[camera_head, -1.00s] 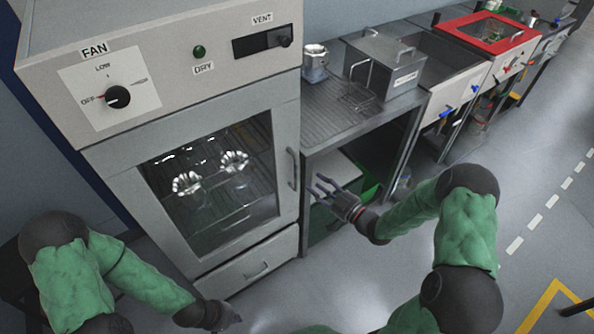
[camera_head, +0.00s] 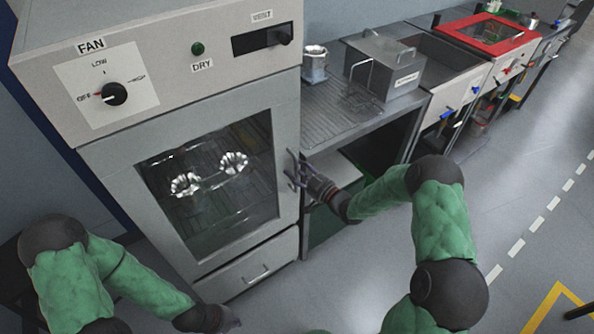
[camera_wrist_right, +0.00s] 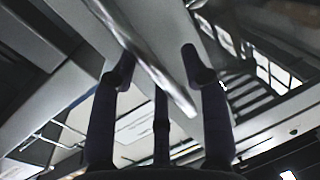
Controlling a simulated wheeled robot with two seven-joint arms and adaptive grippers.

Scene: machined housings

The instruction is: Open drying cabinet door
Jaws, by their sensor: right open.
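The drying cabinet door (camera_head: 287,130) is closed on the grey cabinet, with a window showing shiny metal parts on a rack inside. Its vertical handle (camera_head: 293,170) is on the door's right edge and also shows as a pale bar in the right wrist view (camera_wrist_right: 150,60). My right gripper (camera_head: 299,170) is at the handle. In the right wrist view its fingers (camera_wrist_right: 158,75) are apart, with the bar running between them; I cannot tell whether they touch it. My left gripper (camera_head: 228,322) is low, in front of the drawer; its fingers are too small to judge.
The cabinet's panel carries a FAN knob (camera_head: 114,94), a green DRY light (camera_head: 198,48) and a VENT slider (camera_head: 283,37). A drawer (camera_head: 255,272) lies below the door. A steel bench (camera_head: 335,112) with a metal box (camera_head: 385,68) stands right of the cabinet. Floor at right is open.

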